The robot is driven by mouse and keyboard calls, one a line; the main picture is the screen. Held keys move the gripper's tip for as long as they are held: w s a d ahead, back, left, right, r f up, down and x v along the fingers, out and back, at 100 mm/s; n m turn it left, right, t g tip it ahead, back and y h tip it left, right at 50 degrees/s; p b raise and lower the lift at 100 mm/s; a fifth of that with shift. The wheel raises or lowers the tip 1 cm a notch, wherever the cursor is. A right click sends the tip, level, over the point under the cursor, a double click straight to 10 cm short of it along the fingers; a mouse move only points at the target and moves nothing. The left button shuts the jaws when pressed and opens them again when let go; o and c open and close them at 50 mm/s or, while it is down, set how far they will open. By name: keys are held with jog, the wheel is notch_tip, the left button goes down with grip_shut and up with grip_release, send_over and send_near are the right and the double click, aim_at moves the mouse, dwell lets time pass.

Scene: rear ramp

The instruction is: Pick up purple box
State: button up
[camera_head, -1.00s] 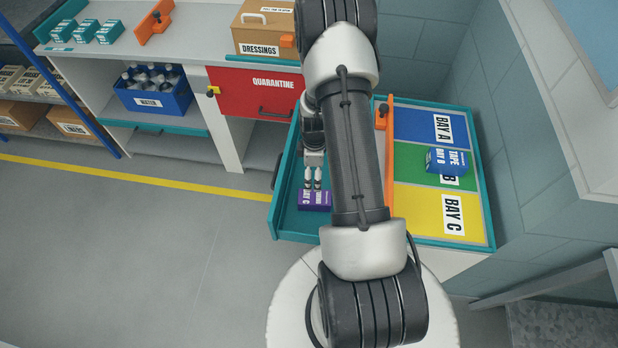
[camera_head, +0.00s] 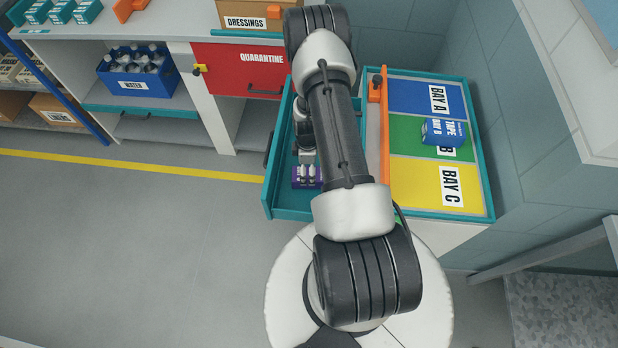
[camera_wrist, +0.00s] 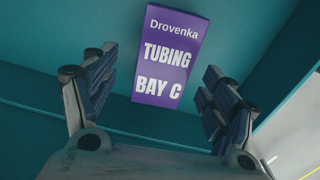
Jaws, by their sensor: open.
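The purple box (camera_head: 300,177) lies on the floor of the teal drawer, near its front left part. In the wrist view the purple box (camera_wrist: 167,58) shows a white label reading "Drovenka TUBING BAY C". My gripper (camera_head: 308,172) is over the box in the head view, with its fingers pointing down. In the wrist view my gripper (camera_wrist: 152,100) is open, one finger on each side of the box's near end. The fingers look apart from the box. My arm hides part of the drawer.
Right of an orange divider (camera_head: 385,150) are blue, green and yellow bays; the yellow one (camera_head: 420,180) reads "BAY C" and is empty. A blue tape box (camera_head: 440,130) lies on the green bay. Teal walls (camera_head: 268,195) edge the drawer.

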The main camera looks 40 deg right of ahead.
jog(key=f, duration=0.1)
jog(key=f+b, duration=0.1)
jog(key=f, duration=0.3)
jog(key=shift+s+b, duration=0.3)
jog(key=shift+r, duration=0.1)
jog(key=shift+c, duration=0.3)
jog(key=c, duration=1.2)
